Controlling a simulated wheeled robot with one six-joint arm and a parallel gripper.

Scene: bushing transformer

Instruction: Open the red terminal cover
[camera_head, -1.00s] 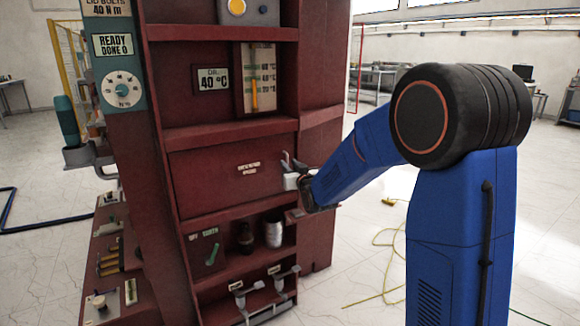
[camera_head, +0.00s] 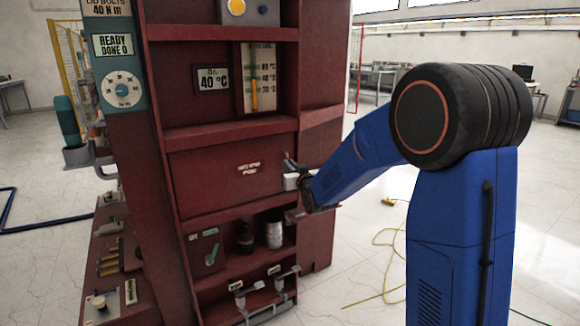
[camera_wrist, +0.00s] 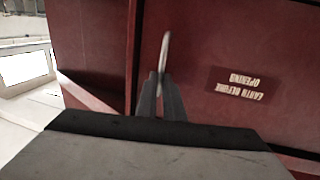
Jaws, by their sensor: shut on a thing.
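The red terminal cover (camera_head: 222,180) is a flat dark-red panel across the middle of the cabinet, with a pale label on it. It looks closed in the head view, and its label shows upside down in the wrist view (camera_wrist: 215,112). A pale handle (camera_wrist: 164,55) stands at the cover's edge in the wrist view. My gripper (camera_wrist: 162,85) has its two grey fingers shut on this handle. In the head view my gripper (camera_head: 291,172) is at the cover's right edge, partly hidden by my wrist.
A yellow cable (camera_head: 377,262) lies on the floor at right.

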